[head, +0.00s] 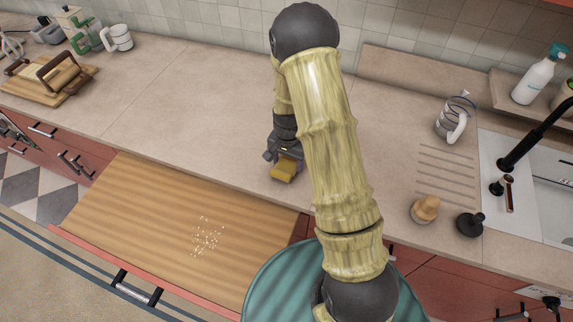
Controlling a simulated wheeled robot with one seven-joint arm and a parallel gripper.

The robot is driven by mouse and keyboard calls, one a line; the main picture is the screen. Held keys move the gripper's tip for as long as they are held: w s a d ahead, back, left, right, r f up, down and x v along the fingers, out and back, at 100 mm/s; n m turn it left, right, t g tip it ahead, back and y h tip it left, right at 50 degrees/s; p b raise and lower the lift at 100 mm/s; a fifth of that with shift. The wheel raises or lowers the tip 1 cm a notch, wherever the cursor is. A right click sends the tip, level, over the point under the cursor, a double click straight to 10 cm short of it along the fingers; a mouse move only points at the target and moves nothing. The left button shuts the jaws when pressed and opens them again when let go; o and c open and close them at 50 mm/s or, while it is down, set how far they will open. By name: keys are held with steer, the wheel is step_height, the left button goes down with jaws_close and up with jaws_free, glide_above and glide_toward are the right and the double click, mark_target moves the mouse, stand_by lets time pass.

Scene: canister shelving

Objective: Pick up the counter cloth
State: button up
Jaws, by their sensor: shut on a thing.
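My gripper (286,168) is in the head view near the middle, low over the counter and left of my arm's thick link. It is shut on a yellow folded cloth (284,172), which shows below the fingers. I cannot tell whether the cloth touches the counter or hangs just above it. The beige counter (180,100) runs across the view. Part of my gripper is dark and small, so the fingertips are hard to make out.
A pulled-out wooden board (130,205) with scattered white crumbs (207,238) juts out below the counter edge. A wooden brush (425,209), a black stopper (470,223), a jug (455,119) and the sink (550,190) are at right. The counter left of my gripper is clear.

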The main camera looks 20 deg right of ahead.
mark_target(288, 164)
step_height(288, 164, up, 10)
steer(key=shift+b, duration=1.05)
steer(key=o, duration=0.4)
steer(key=c, duration=0.3)
steer(key=shift+f, duration=0.1)
